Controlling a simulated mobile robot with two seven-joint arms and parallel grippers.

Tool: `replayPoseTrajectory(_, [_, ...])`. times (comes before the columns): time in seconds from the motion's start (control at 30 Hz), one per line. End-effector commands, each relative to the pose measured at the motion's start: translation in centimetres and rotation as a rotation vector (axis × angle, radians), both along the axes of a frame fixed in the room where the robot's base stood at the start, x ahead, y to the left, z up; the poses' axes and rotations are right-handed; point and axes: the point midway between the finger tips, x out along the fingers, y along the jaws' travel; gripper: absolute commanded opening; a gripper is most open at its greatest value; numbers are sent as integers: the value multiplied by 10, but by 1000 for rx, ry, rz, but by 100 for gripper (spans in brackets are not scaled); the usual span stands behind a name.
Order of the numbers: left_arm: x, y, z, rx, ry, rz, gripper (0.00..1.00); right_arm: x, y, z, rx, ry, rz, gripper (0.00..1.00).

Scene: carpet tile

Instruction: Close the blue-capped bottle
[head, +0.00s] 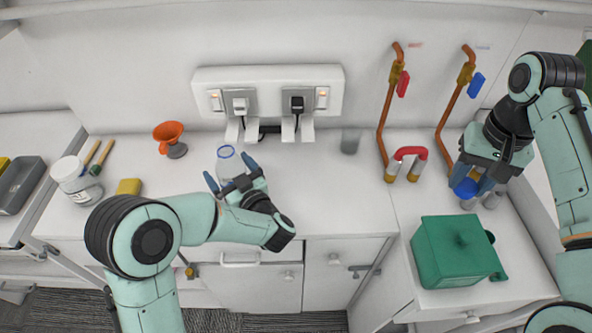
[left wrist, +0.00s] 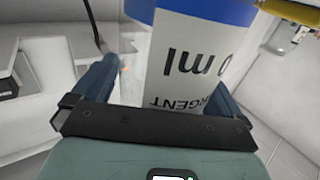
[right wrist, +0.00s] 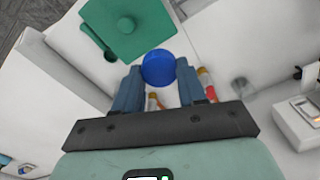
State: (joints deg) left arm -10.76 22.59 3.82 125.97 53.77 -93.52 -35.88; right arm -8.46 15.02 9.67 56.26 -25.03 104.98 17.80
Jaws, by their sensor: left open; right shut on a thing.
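A pale bottle with a blue ring at its open-looking top (head: 226,160) stands on the counter at centre left. My left gripper (head: 229,171) is open with its fingers on either side of it. In the left wrist view the bottle's white label (left wrist: 190,65) and a blue band show between the fingers, with a gap visible on the left. My right gripper (head: 474,180) is shut on a blue cap (head: 466,188) at the right side, over the right counter. The cap also shows between the fingertips in the right wrist view (right wrist: 158,67).
A green box (head: 455,250) stands at the front right.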

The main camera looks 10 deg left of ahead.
Motion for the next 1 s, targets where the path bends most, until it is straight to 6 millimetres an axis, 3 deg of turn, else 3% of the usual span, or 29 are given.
replayPoseTrajectory(0.37, [1, 2, -1, 0, 1, 0, 100, 0, 0, 0, 0, 0, 0, 13])
replayPoseTrajectory(0.5, [1, 2, -1, 0, 1, 0, 54, 0, 0, 0, 0, 0, 0, 13])
replayPoseTrajectory(0.57, [1, 2, -1, 0, 1, 0, 38, 0, 0, 0, 0, 0, 0, 13])
replayPoseTrajectory(1.0, [2, 2, 11, 0, -4, -1, 38, 0, 0, 2, 0, -1, 0, 13])
